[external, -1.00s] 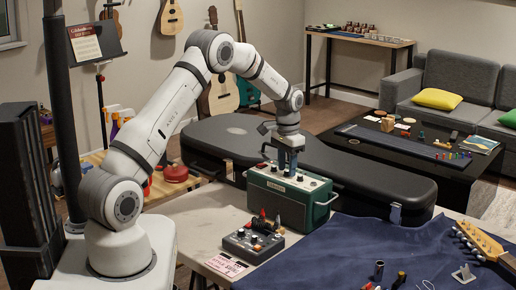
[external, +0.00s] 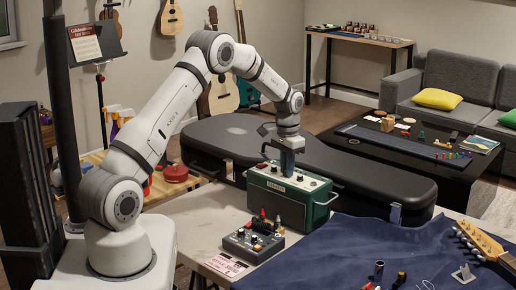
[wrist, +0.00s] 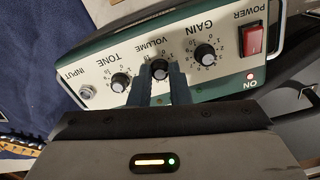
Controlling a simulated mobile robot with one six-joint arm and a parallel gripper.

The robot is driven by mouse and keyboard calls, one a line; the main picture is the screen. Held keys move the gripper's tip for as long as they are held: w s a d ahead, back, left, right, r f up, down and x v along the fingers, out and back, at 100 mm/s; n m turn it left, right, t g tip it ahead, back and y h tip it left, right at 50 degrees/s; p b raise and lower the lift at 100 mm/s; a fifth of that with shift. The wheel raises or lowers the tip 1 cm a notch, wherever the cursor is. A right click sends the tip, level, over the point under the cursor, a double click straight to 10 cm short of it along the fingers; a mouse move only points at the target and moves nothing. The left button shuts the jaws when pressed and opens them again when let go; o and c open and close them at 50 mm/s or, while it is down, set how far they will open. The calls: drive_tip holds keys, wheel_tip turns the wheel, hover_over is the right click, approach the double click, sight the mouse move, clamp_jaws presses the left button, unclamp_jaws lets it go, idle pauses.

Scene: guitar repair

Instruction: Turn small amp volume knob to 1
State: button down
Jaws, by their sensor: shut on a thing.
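The small amp (external: 284,205) is a green box with a pale control panel on top; it stands on the workbench. In the wrist view its panel (wrist: 180,28) appears upside down. The black volume knob (wrist: 159,68) sits between the tone knob (wrist: 120,83) and the gain knob (wrist: 205,54). My gripper (wrist: 159,73) is shut on the volume knob, one blue-grey finger on each side. In the external view my gripper (external: 287,172) points straight down onto the panel. The fingers partly cover the knob and its scale, and I cannot read its setting.
The red power switch (wrist: 252,38) and lit ON lamp (wrist: 250,76) are beside the gain knob; the input jack (wrist: 87,92) is past tone. A pedal-like box (external: 252,244) stands in front of the amp. A black guitar case (external: 350,178) lies behind it.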

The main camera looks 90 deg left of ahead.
drive_tip(key=shift+n, duration=0.3)
drive_tip(key=shift+f+n+b, duration=0.1)
drive_tip(key=shift+n+b, duration=0.75)
drive_tip(key=shift+n, duration=0.35)
drive_tip(key=shift+n+b, duration=0.5)
drive_tip(key=shift+n, duration=0.9)
drive_tip(key=c, duration=1.3)
unclamp_jaws()
drive_tip(key=shift+c, duration=0.2)
wheel_tip(320, 180, up, 8)
drive_tip(key=shift+b, duration=0.55)
